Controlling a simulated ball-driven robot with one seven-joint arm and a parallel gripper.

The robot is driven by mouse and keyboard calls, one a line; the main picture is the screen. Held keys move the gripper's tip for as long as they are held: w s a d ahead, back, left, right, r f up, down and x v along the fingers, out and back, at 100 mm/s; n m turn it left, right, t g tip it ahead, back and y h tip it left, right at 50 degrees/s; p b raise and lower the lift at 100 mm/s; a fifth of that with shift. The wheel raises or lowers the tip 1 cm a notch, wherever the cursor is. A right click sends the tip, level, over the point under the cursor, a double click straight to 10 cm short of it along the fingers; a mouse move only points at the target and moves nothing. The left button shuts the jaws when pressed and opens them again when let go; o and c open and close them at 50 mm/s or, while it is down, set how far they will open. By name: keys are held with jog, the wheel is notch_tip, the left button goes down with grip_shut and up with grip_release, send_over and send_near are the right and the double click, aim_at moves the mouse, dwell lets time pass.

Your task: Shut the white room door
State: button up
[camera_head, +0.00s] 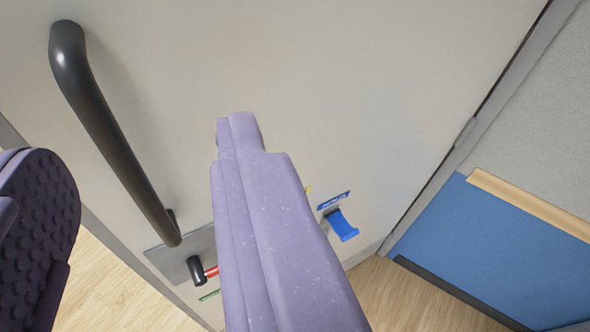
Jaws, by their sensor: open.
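The white room door (380,90) fills most of the view, seen close up and at a slant. A long black bar handle (118,140) is fixed to it at the left and runs down to the lower right. My gripper (140,142) is open, with one purple finger at the left edge and the other in the middle. The handle shows between the two fingers; I cannot tell whether either touches it. A lock plate (172,262) with a small black lever (196,270) and a red part sits below the handle, partly hidden by the right finger.
A blue hook-like piece (342,225) is on the door right of the finger. The door's edge runs down the lower left, with wood floor (105,275) beyond it. At the right is a grey wall (545,130) with a blue lower panel (470,245) and wooden rail (530,205).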

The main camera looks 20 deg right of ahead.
jog(key=w+d+f+t+h+p, duration=0.1)
jog(key=w+d+f+p, duration=0.15)
jog(key=w+p, duration=0.65)
jog(key=n+y+p, duration=0.5)
jog(key=y+p, duration=0.4)
jog(key=p, duration=0.3)
send_near(130, 173)
jog(key=x, duration=0.4)
jog(key=shift+a, duration=0.1)
jog(key=x, duration=0.7)
jog(key=shift+w, duration=0.1)
jog(key=shift+c, duration=0.3)
grip_shut()
